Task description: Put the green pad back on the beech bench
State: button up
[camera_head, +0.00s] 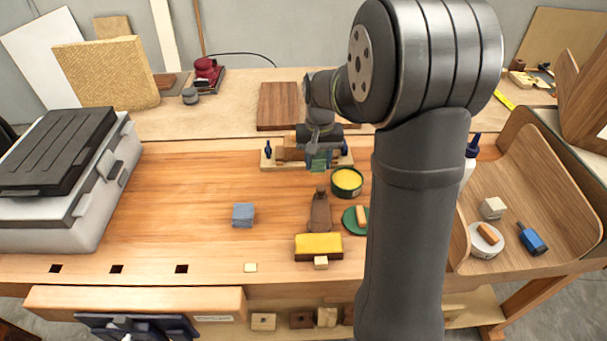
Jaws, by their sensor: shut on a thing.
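My gripper (319,155) is at the back middle of the bench, in front of a wooden block and clamp fixture (283,158). It is shut on a small green pad (320,163), which is partly hidden by the fingers. The pad appears just above or at the front of the fixture; I cannot tell whether it touches. The beech bench (200,200) has bare wood to the left of and below the gripper.
An open yellow tin (347,181), a brown brush-like tool (320,211), a green disc (349,221), a yellow sponge-like block (318,246) and a blue block (243,214) stand nearby. A grey case (90,220) is at left, a curved wooden piece (545,190) at right.

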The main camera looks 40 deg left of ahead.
aim_at(304, 183)
jog(key=a+f, duration=0.1)
jog(key=s+a, duration=0.1)
jog(key=a+f, duration=0.1)
jog(key=shift+s+a+f, duration=0.25)
jog(key=shift+a+f, duration=0.05)
jog(key=shift+a, duration=0.05)
jog(key=shift+f, duration=1.9)
jog(key=shift+f, duration=0.15)
jog(key=o, duration=0.9)
notch_tip(304, 183, up, 12)
jog(key=shift+r, duration=0.2)
